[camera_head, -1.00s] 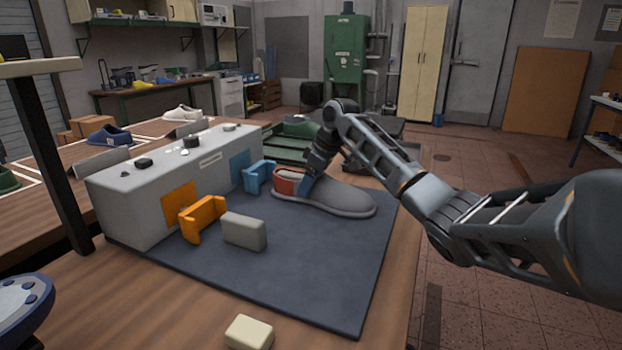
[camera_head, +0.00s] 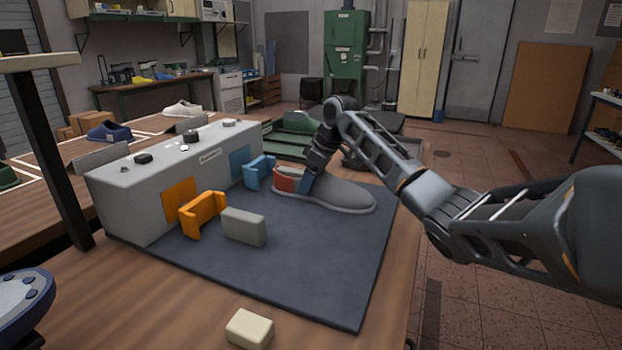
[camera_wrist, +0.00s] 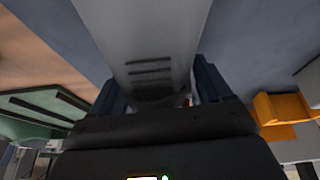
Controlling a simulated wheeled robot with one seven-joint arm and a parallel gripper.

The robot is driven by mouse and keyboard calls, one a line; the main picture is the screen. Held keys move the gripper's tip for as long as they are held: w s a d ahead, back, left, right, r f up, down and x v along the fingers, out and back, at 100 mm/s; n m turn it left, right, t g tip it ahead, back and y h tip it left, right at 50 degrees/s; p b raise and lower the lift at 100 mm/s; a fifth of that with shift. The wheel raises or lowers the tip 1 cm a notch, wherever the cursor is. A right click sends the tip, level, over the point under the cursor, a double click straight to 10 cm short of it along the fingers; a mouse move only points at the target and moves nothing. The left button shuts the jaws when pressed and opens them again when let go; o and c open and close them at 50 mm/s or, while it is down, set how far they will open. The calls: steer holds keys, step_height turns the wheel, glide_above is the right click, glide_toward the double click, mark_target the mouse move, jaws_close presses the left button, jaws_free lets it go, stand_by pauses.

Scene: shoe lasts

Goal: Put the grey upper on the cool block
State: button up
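The grey upper (camera_head: 345,195) is a grey shoe with a red heel part. It lies at the back right of the dark mat, toe pointing right, its heel close beside the blue block (camera_head: 259,175). I cannot tell whether heel and block touch. My gripper (camera_head: 308,178) is down at the heel end of the upper, pointing downward. In the wrist view, the grey upper (camera_wrist: 150,45) fills the space between the two dark blue fingers, which appear shut on it. The fingertips and the inside of the upper are mostly hidden.
A grey machine box (camera_head: 145,192) with orange and blue panels stands along the mat's left. An orange block (camera_head: 203,214) and a grey pad (camera_head: 244,226) stand before it. A cream block (camera_head: 249,329) lies at the front. The mat's (camera_head: 315,265) front right is clear.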

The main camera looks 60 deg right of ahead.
steer(key=o, duration=0.4)
steer(key=shift+v, duration=3.9)
